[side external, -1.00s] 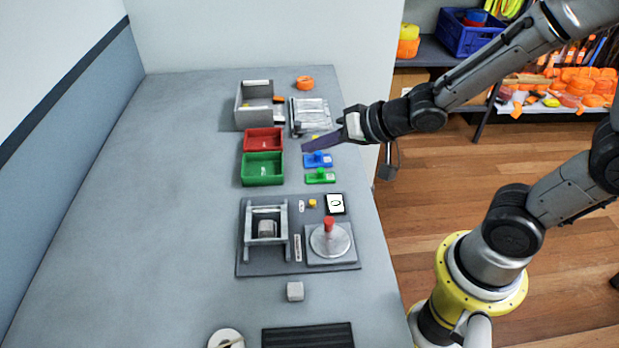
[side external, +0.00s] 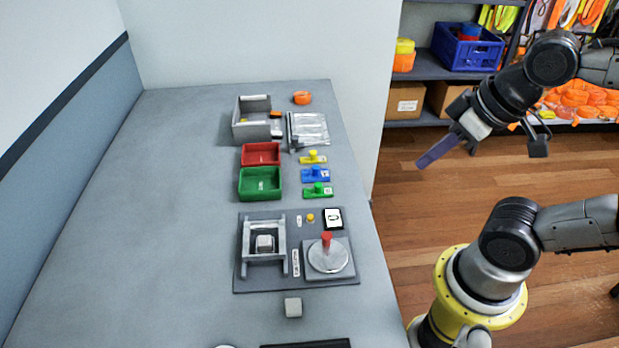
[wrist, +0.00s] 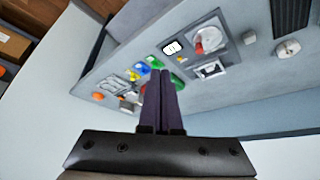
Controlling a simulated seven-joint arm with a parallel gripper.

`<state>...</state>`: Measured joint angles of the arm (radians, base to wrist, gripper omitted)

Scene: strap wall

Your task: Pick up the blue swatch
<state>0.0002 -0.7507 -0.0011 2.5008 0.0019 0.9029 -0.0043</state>
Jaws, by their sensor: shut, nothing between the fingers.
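The blue swatch (side external: 315,175) is a small flat blue plate with a raised blue knob and a pale label. It lies on the grey table between the yellow swatch (side external: 313,158) and the green swatch (side external: 318,191). It also shows small in the wrist view, as a blue patch (wrist: 142,69) beyond my fingers. My gripper (side external: 420,164) is shut and empty, off the right side of the table above the floor. Its dark purple fingers point down and left, well apart from the swatch. In the wrist view the fingers lie side by side.
A red bin (side external: 261,154) and a green bin (side external: 260,184) stand left of the swatches. A grey open box (side external: 252,131) and an orange ring (side external: 302,97) are behind. A fixture board (side external: 297,285) with a red-knobbed disc is in front. The table's left side is clear.

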